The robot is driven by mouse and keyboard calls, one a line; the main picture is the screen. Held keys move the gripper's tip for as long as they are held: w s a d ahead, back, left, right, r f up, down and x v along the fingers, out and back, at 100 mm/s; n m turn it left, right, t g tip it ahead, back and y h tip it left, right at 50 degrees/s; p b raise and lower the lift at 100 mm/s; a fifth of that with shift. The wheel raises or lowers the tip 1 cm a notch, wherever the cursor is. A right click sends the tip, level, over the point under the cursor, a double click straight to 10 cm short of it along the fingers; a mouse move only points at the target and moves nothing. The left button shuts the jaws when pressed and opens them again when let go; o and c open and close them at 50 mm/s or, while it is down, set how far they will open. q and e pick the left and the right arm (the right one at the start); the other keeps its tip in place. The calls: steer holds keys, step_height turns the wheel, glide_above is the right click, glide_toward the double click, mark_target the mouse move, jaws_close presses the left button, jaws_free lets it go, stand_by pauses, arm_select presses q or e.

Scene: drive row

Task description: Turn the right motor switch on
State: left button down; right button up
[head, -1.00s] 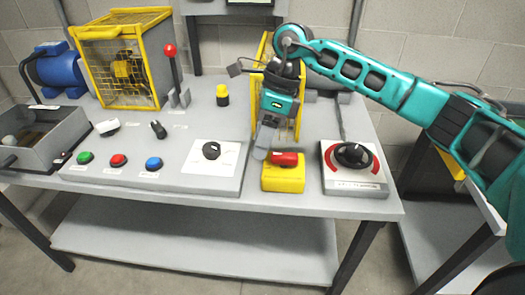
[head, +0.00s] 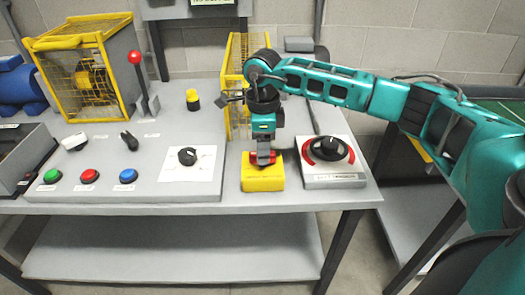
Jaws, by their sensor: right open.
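My right gripper (head: 263,160) points down over a yellow box (head: 263,180) with a red part (head: 283,157) on top, near the bench's front edge. Its fingers overlap the red part in the picture and hide its middle; I cannot tell whether they touch. The jaws are open. To the right is a large black rotary knob (head: 327,147) on a white plate with red arcs. A smaller black knob (head: 187,156) is on the panel to the left. No legible label tells which one is the right motor switch. My left gripper is not in view.
Green (head: 52,176), red (head: 89,176) and blue (head: 128,176) buttons line the panel front. A red-topped lever (head: 134,57) and a yellow button (head: 193,100) stand behind. A yellow-caged fan (head: 90,80) is back left. A yellow mesh guard (head: 233,95) stands behind my right gripper.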

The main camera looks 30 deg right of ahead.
steer(key=shift+f, duration=0.85)
steer(key=shift+c, duration=0.3)
steer(key=shift+c, duration=1.4)
jaws_close()
